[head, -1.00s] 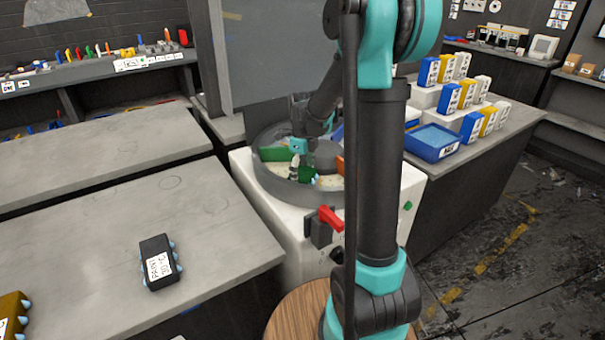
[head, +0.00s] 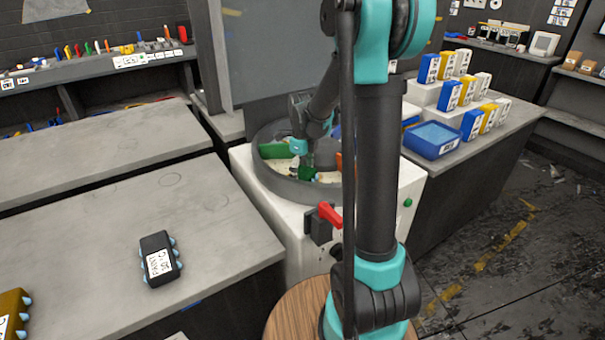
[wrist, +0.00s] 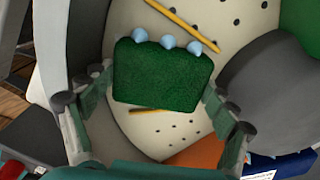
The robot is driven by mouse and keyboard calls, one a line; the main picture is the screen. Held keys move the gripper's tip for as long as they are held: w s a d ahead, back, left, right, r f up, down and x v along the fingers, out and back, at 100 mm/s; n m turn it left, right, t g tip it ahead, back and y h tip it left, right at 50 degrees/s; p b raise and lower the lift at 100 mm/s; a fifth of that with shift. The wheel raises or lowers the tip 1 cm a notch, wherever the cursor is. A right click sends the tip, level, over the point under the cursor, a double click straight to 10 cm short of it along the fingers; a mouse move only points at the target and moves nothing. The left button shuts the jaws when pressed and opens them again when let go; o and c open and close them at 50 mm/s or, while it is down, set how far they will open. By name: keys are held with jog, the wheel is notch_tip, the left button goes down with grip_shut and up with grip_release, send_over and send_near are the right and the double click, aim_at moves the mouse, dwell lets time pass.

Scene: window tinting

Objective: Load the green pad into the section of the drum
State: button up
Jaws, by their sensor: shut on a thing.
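The green pad (wrist: 162,78), a dark green block with light blue knobs along one edge, is between the fingers of my gripper (wrist: 157,90) in the wrist view. My gripper is shut on it. The drum (head: 268,178) is a round grey-rimmed tub on a white machine. Its pale perforated floor (wrist: 180,135) shows below the pad, with yellow strips. In the head view my gripper (head: 303,166) is inside the drum, with the pad small and partly hidden. I cannot tell whether the pad touches the floor.
A green divider (head: 276,151) stands in the drum at left, and an orange part (wrist: 198,153) is near the pad. A grey hub (wrist: 272,82) is to the right. A red-handled switch (head: 329,214) is on the machine's front. A black paint block (head: 159,260) lies on the left bench.

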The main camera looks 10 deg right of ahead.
jog(key=o, duration=1.1)
jog(key=shift+c, duration=0.2)
